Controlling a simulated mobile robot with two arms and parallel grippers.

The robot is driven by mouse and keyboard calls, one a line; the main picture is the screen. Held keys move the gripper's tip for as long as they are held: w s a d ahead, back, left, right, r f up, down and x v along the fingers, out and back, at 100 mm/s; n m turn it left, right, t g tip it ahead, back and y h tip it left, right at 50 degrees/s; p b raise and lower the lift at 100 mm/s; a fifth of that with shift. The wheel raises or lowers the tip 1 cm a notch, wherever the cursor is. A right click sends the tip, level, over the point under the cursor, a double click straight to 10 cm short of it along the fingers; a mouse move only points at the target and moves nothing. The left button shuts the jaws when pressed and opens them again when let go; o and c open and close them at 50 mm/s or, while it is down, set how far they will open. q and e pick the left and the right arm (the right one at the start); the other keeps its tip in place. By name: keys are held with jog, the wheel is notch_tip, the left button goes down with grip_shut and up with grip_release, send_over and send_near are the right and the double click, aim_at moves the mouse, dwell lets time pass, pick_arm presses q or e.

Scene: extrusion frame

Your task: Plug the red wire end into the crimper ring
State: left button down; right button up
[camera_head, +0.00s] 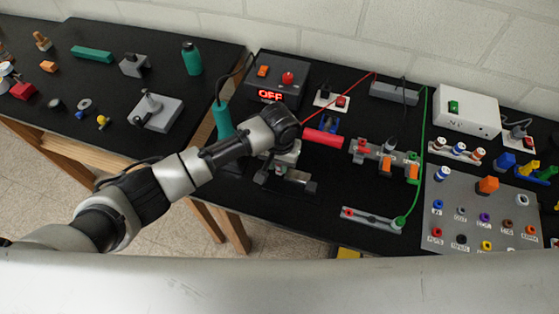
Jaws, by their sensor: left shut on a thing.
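My left arm reaches in from the left, and its wrist hangs over the middle table. My left gripper (286,148) points down below the wrist, and its fingertips are mostly hidden. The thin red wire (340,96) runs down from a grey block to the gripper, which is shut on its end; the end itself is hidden. A grey device with dark feet (311,187) stands right below the gripper, with a thick red bar (323,138) to its right. It appears to be the crimper. I cannot make out its ring. My right gripper is not in view.
A power box (288,96) reading OFF stands behind the arm. The grey wire block (394,92) also carries a green wire (424,140) to a front terminal strip (371,220). A grey connector panel (460,217) lies at right. A green-handled tool (222,118) stands left of the wrist.

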pick_arm(q)
jog(key=shift+f, duration=0.3)
dwell(0.6)
jog(key=c, duration=0.9)
grip_release()
